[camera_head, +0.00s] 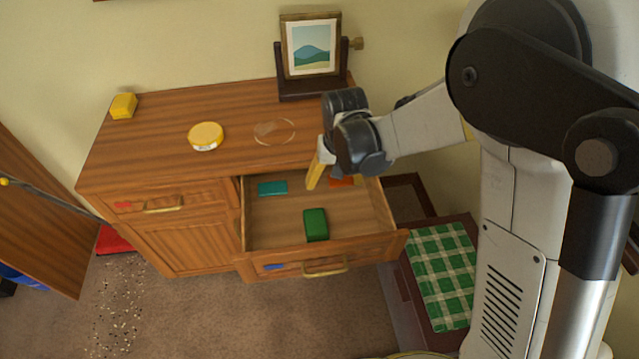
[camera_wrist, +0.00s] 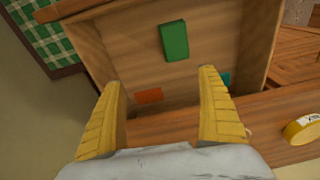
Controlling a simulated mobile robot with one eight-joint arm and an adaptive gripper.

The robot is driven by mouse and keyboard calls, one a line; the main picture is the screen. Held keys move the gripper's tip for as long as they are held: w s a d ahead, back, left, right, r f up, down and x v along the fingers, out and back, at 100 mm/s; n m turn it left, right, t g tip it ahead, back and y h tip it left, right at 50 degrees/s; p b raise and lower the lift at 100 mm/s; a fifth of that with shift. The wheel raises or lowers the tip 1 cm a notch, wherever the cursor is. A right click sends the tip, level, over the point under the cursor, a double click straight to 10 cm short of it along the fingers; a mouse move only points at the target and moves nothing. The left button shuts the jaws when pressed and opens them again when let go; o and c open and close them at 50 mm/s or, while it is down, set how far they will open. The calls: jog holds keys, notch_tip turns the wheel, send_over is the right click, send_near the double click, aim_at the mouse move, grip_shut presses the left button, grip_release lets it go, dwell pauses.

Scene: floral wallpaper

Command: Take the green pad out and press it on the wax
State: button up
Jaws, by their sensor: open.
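The green pad (camera_head: 316,224) lies in the open drawer (camera_head: 285,238), near its front wall. It also shows in the wrist view (camera_wrist: 174,41), beyond my fingertips. My gripper (camera_head: 315,172) is open and empty, with yellow fingers, above the back part of the drawer; the fingers also show in the wrist view (camera_wrist: 160,82).
A teal piece (camera_head: 272,188) and an orange piece (camera_head: 342,182) lie at the drawer's back. A clear disc (camera_head: 274,131), a yellow block (camera_head: 123,106) and a framed picture (camera_head: 311,48) stand on the cabinet top (camera_head: 240,102). A green checked cloth (camera_head: 442,275) is right of the drawer.

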jog(key=g, duration=0.1)
send_over(315, 221)
jog(key=shift+h, duration=0.3)
notch_tip(315, 221, down, 9)
jog(key=shift+w+f+p, duration=0.1)
jog(key=shift+p, duration=0.2)
jog(key=shift+n, duration=0.3)
notch_tip(315, 221, down, 6)
jog(key=shift+a+r+b, duration=0.1)
jog(key=shift+r+b, duration=0.05)
jog(key=shift+b, duration=1)
notch_tip(315, 221, down, 6)
jog(key=b, duration=0.3)
jog(key=shift+r, duration=0.3)
jog(key=c, duration=1.3)
